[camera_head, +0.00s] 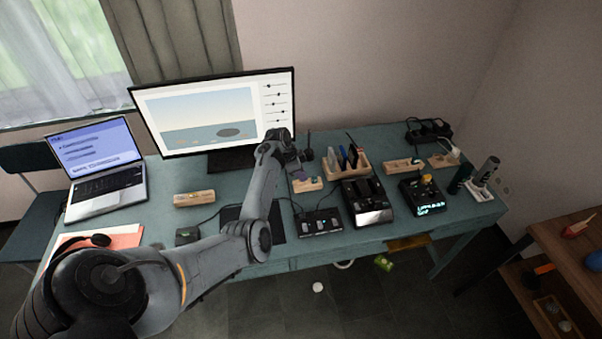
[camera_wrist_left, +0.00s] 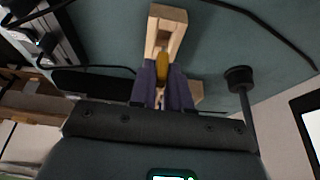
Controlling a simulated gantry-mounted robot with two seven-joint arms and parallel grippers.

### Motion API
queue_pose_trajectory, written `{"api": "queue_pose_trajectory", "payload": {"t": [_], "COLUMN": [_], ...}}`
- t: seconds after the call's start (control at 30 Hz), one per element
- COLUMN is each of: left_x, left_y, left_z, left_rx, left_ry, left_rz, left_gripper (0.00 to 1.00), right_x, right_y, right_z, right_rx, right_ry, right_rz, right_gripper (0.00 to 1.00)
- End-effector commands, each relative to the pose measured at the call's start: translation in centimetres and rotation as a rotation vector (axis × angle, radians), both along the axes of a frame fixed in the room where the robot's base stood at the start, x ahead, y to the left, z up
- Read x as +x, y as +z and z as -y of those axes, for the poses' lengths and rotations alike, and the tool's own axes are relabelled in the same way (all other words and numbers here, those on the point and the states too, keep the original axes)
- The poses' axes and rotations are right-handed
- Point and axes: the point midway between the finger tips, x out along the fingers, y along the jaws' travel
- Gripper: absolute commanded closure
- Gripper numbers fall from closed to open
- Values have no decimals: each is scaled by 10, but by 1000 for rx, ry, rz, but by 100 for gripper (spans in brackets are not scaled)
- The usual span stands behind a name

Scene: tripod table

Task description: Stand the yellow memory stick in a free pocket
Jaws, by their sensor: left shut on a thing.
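My left gripper (camera_head: 298,172) reaches over the desk to a small pale wooden block (camera_head: 308,185) in the head view. In the left wrist view its two purple-grey fingers (camera_wrist_left: 163,84) are shut on the yellow memory stick (camera_wrist_left: 162,65). The wooden block (camera_wrist_left: 176,14) shows just beyond the fingertips, with a recessed opening facing the camera. The stick's far end overlaps the block in the picture; I cannot tell whether it is inside a pocket. The stick cannot be made out in the head view. My right gripper is not in view.
A wooden rack (camera_head: 360,164) with upright coloured items stands just right of the gripper. A monitor (camera_head: 215,110) stands behind it. A black switch box (camera_head: 320,223) and a black device (camera_head: 366,203) are in front. Another wooden block (camera_head: 194,198) lies to the left.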

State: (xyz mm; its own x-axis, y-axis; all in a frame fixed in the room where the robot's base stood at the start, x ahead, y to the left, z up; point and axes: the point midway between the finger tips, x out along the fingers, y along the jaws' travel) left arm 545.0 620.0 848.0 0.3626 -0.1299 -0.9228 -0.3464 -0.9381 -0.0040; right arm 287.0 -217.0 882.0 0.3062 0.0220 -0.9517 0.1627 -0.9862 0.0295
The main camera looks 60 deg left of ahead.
Motion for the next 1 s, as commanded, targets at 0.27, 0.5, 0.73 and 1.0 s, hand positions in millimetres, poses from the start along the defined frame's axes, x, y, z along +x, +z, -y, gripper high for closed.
{"api": "queue_pose_trajectory", "payload": {"t": [0.27,0.5,0.73,1.0], "left_x": [0,0,0,0], "left_y": [0,0,-2,-8], "left_z": [0,0,0,0], "left_rx": [-1,-1,-1,0], "left_ry": [1,0,0,0], "left_rz": [-1,0,0,0], "left_gripper": [100,100,100,100], "right_x": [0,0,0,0], "right_y": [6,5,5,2], "right_z": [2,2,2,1], "right_rx": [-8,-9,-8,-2], "right_ry": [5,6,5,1], "right_rz": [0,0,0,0], "right_gripper": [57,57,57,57]}}
